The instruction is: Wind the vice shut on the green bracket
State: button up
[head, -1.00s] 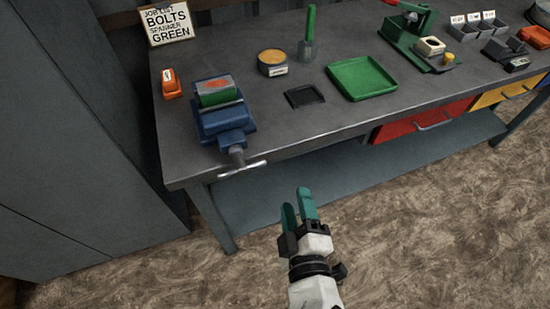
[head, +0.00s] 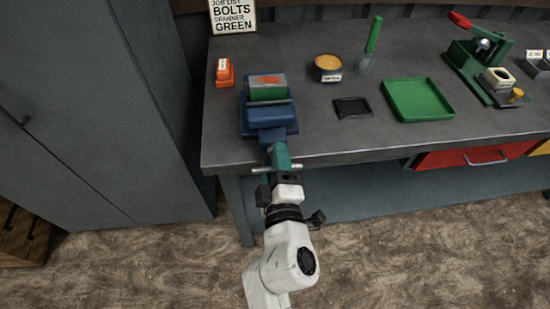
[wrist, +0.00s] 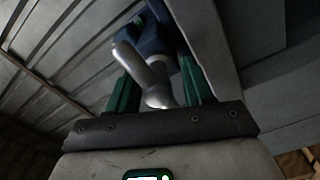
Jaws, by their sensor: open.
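The blue vice (head: 268,118) sits at the left front of the bench. The green bracket (head: 268,94) stands at its jaws, behind the front jaw; I cannot tell whether the jaws touch it. The silver cross handle (head: 293,168) is at the vice's front, just past the bench edge. My gripper (head: 279,153) is at this handle, its teal fingers covering the middle of it. In the wrist view my gripper (wrist: 160,60) is open, with the metal handle and screw end (wrist: 150,75) between its green fingers. I cannot tell whether either finger touches the metal.
An orange box (head: 224,73) stands left of the vice. A black tray (head: 352,107), a green tray (head: 418,99) and a round tin (head: 327,67) lie to its right. A grey cabinet (head: 110,110) stands close on the left. The floor before the bench is clear.

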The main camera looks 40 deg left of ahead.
jog(key=shift+w+a, duration=0.2)
jog(key=shift+a, duration=0.1)
jog(key=shift+c, duration=0.3)
